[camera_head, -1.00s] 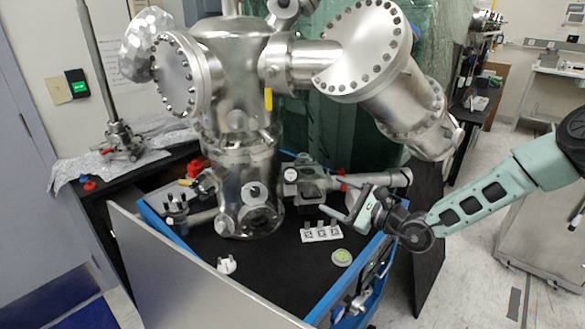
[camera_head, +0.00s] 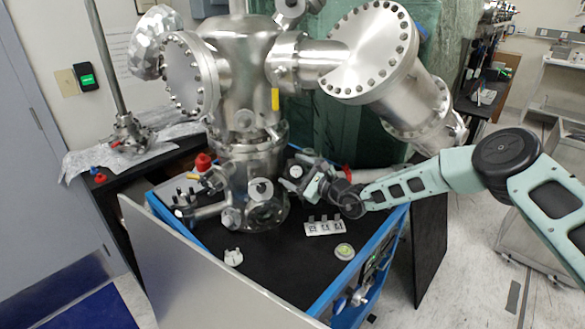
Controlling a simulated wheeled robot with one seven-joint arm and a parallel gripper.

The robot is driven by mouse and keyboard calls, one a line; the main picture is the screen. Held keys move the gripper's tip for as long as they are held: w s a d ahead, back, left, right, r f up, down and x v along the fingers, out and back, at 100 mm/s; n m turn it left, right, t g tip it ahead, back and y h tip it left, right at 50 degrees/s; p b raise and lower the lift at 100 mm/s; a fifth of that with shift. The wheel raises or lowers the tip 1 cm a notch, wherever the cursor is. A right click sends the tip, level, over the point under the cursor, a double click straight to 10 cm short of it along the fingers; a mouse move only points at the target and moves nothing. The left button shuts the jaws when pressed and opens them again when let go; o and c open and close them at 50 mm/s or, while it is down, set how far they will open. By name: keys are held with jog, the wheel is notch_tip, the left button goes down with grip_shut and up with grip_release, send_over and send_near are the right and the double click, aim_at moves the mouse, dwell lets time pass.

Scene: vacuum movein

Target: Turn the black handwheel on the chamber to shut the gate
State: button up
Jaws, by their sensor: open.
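The steel chamber (camera_head: 243,75) stands on the black top of a blue-edged cart. A small round dark-rimmed part with a pale centre (camera_head: 295,171), low on the chamber's right side, looks like the handwheel; it is small and partly crowded by my gripper. My gripper (camera_head: 296,177) is open at that part, with its fingers pointing left toward the chamber. I cannot tell whether the fingers touch the wheel or stand around it. The gate itself is not visible.
A white block with several dark-marked slots (camera_head: 325,228), a round green-centred disc (camera_head: 344,251) and a small white fitting (camera_head: 233,257) sit on the cart top (camera_head: 285,265). The front of the cart top is mostly clear.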

jog(key=shift+w+a, duration=0.3)
jog(key=shift+a, duration=0.15)
jog(key=c, duration=1)
jog(key=shift+o, duration=0.2)
jog(key=shift+m, duration=0.3)
